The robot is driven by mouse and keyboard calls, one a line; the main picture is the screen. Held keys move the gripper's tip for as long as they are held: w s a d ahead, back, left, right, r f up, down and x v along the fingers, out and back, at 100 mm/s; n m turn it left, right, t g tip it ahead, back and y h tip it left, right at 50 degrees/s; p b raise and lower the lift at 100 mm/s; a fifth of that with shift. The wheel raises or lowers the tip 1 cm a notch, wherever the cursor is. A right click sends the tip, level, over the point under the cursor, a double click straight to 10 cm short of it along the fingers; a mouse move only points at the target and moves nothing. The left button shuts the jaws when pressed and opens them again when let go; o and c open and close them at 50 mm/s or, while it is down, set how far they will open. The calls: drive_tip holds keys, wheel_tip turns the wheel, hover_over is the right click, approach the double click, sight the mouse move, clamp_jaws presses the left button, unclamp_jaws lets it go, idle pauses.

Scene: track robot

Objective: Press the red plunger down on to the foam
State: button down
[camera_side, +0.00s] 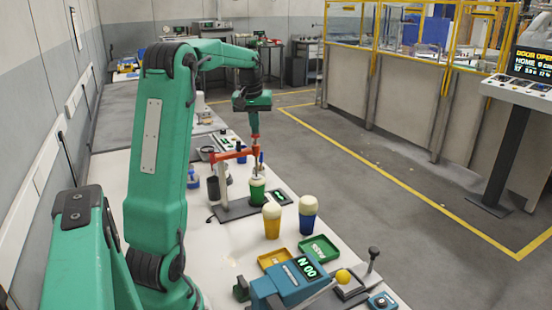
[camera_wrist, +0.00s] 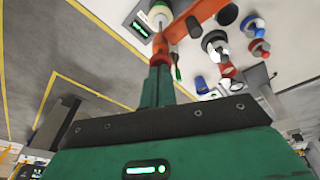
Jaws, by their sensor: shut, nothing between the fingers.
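The red plunger (camera_side: 255,150) stands upright at the end of the press's red arm (camera_side: 234,155). Its lower end is close above or on the foam (camera_side: 257,181) in a green cup (camera_side: 257,194); I cannot tell whether they touch. My gripper (camera_side: 254,127) is shut and points down directly over the plunger. Its fingertips meet the plunger's top in the picture, but contact is not certain. In the wrist view, my shut fingers (camera_wrist: 160,72) line up with the red plunger top (camera_wrist: 160,48), and the pale foam (camera_wrist: 158,14) shows beyond it.
A yellow cup (camera_side: 272,224) and a blue cup (camera_side: 308,222), both with foam tops, stand nearer on the white bench. Green (camera_side: 318,249) and yellow (camera_side: 275,259) trays and a teal device (camera_side: 293,285) lie in front. A dark cylinder (camera_side: 213,189) stands left of the press post.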

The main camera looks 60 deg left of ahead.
drive_tip(key=shift+r, duration=0.1)
idle(0.5)
wheel_tip(320, 180, up, 8)
idle(1.3)
drive_tip(key=shift+d+r, duration=0.1)
idle(0.5)
drive_tip(key=s+d+m+t, duration=0.15)
drive_tip(key=d+m, duration=0.35)
drive_tip(key=d, duration=1.6)
drive_tip(key=s+d+f+m+t, duration=0.1)
drive_tip(key=s+d+f+m, duration=0.2)
drive_tip(key=s+d+f, duration=0.2)
drive_tip(key=s+d+f+m+t+h, duration=0.1)
drive_tip(key=s+d+f+m, duration=0.3)
drive_tip(key=d, duration=0.6)
drive_tip(key=shift+s+d+f+h, duration=0.3)
drive_tip(key=shift+s+f, duration=0.2)
drive_tip(key=shift+s, duration=0.5)
